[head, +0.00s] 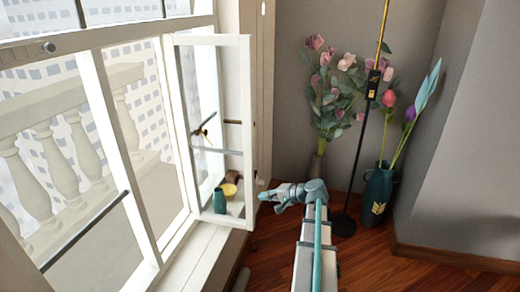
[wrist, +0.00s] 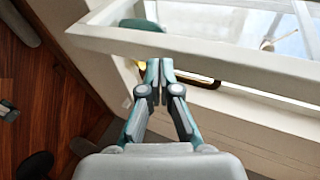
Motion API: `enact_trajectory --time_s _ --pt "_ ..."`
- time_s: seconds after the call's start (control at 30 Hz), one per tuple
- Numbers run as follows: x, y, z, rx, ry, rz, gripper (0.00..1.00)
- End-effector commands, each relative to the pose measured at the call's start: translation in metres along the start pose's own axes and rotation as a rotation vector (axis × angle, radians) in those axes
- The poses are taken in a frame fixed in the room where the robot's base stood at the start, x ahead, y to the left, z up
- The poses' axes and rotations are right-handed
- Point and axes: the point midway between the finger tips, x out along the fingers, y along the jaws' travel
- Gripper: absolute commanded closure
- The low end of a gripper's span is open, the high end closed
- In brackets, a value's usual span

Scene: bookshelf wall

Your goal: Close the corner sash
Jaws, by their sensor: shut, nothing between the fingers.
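The corner sash (head: 246,130) is a white-framed glass panel, swung open into the room from the window frame at left. In the wrist view its white rail (wrist: 215,55) crosses the upper part of the picture. My gripper (head: 264,196) is just right of the sash's free edge, near its lower corner. In the wrist view the fingertips of my gripper (wrist: 159,66) are together and empty, right at the rail; I cannot tell whether they touch it.
A teal vase (head: 219,201), a yellow bowl (head: 229,189) and a brown object (head: 235,177) show through the sash glass. A flower vase (head: 317,167), a black lamp stand (head: 343,224) and a dark green vase (head: 377,195) stand to the right. Wooden floor (head: 440,268) is clear at front right.

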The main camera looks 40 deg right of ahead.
Motion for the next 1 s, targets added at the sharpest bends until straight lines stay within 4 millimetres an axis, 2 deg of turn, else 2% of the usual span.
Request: enact_trajectory --time_s 0.03,0.1,0.2,0.3,0.4,0.53,0.67,1.0 --pt "-0.024 -0.028 -0.023 0.004 0.035 -0.071 1.0" --pt "-0.054 -0.065 -0.043 0.011 0.069 -0.174 1.0" --pt "-0.089 -0.11 -0.061 0.02 0.095 -0.309 1.0" --pt "-0.111 -0.136 -0.069 0.026 0.103 -0.398 1.0" --pt "-0.119 -0.149 -0.071 0.03 0.103 -0.441 1.0" --pt "-0.116 -0.156 -0.072 0.032 0.101 -0.454 1.0" --pt "-0.101 -0.164 -0.074 0.032 0.099 -0.452 1.0" --pt "-0.042 -0.193 -0.081 0.032 0.099 -0.45 1.0"
